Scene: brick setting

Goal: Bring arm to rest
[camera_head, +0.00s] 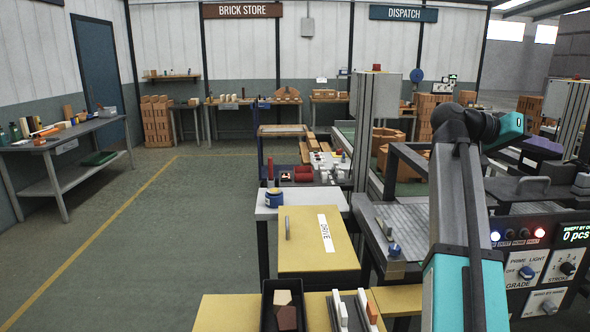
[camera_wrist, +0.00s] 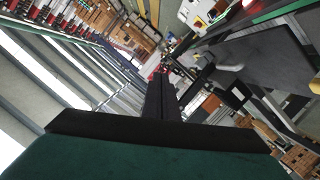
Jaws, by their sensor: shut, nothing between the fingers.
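My arm (camera_head: 460,210) stands up on the right of the head view, in front of the machine, and bends over at its top. Its teal end piece (camera_head: 512,125) points to the right. The fingers cannot be made out in the head view. In the wrist view my gripper (camera_wrist: 161,82) shows its two dark fingers side by side, shut, with nothing between them. The wrist view is tilted, with the hall roof and windows on the left and machine parts on the right. The gripper is clear of any object there.
A machine with a control panel (camera_head: 545,265) stands close on the right. A yellow drive cover (camera_head: 305,250) and a dark tray (camera_head: 268,318) with brick pieces lie in front. A side bench (camera_head: 75,135) stands left. The floor (camera_head: 130,260) between is clear.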

